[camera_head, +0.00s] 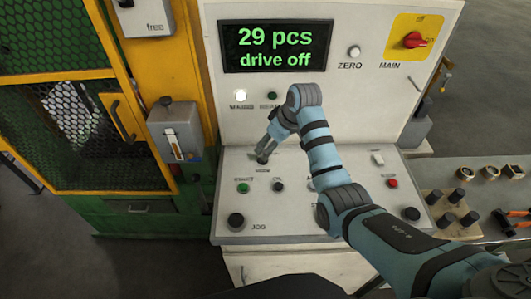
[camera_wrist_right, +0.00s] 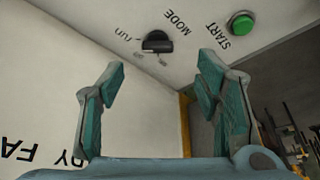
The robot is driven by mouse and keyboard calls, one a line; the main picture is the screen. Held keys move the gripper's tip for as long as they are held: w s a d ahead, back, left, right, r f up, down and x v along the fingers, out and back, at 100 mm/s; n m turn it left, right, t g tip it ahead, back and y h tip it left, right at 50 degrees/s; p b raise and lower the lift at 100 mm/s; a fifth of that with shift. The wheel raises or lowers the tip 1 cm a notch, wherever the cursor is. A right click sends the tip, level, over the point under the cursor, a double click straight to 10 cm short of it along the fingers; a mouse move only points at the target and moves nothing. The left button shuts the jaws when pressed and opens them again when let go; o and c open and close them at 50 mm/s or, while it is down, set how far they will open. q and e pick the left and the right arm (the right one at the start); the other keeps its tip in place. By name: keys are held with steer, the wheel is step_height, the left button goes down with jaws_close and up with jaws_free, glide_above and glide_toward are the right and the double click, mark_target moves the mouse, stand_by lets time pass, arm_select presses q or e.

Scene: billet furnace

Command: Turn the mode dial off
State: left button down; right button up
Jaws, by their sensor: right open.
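The black mode dial (camera_wrist_right: 157,44) sits on the pale panel in the right wrist view, beside the printed words MODE and run; its other small marks are too blurred to read. Its exact pointing is hard to tell. My right gripper (camera_wrist_right: 160,95) is open and empty in that view, its two fingers apart, with the dial beyond the fingertips and apart from them. In the head view my right gripper (camera_head: 265,150) reaches down over the left part of the sloped console and largely hides the dial. My left gripper is not in view.
A green START button (camera_wrist_right: 242,23) is near the dial. The display (camera_head: 277,46) reads "29 pcs drive off". A red MAIN switch (camera_head: 413,40) is at upper right. The console (camera_head: 300,225) carries several other buttons. A yellow-framed cage (camera_head: 90,110) stands left.

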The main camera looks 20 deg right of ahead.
steer(key=x, duration=0.5)
steer(key=shift+s+a+b, duration=0.1)
steer(key=shift+b, duration=0.3)
steer(key=x, duration=0.3)
steer(key=shift+w+b, duration=0.35)
steer(key=shift+w, duration=0.05)
steer(key=shift+w+f, duration=0.15)
steer(key=shift+f, duration=0.1)
steer(key=shift+s+r, duration=0.25)
steer(key=shift+s, duration=0.05)
steer(key=shift+c, duration=0.5)
steer(key=c, duration=1.1)
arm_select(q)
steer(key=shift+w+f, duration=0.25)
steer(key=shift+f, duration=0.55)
arm_select(e)
steer(key=shift+o, duration=0.2)
